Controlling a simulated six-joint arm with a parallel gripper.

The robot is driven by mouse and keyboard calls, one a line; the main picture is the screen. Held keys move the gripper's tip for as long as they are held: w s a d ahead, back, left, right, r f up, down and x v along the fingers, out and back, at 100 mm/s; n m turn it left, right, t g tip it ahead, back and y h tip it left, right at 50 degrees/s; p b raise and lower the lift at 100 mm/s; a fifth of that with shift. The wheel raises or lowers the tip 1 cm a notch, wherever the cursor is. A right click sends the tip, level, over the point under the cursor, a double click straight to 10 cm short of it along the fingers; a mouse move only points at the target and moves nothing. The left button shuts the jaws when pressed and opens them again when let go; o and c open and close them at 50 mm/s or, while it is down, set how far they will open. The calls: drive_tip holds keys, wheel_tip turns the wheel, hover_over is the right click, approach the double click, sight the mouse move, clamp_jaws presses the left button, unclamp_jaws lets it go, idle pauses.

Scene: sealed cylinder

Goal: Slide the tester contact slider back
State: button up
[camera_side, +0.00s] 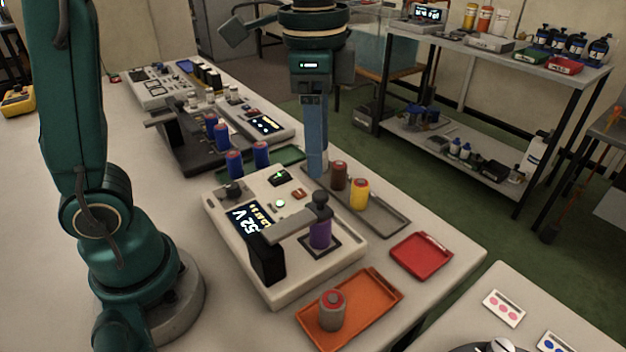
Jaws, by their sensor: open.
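The white tester (222,207) stands on the table with its display lit, reading 52 V. Its contact slider is a grey arm (290,226) reaching from a black post (267,262) to a black knob (321,198). The slider's end is over a purple cylinder (320,237), which stands upright in a dark square seat on the tester. Whether the contact touches the cylinder's top I cannot tell. My gripper (317,172) points down behind the tester, apart from the knob. It is open and appears empty; its fingers overlap in this view.
A grey tray (392,232) holds a brown cylinder (339,176) and a yellow cylinder (359,194). An orange tray (372,296) holds a grey, red-topped cylinder (332,311). A red tray (421,255) is empty. Blue cylinders (234,164) and a black fixture (190,150) stand behind the tester.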

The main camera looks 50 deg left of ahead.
sight(321, 194)
drive_tip(key=shift+w+d+f, duration=0.15)
drive_tip(key=shift+d+f, duration=0.05)
drive_tip(key=shift+f, duration=3)
clamp_jaws()
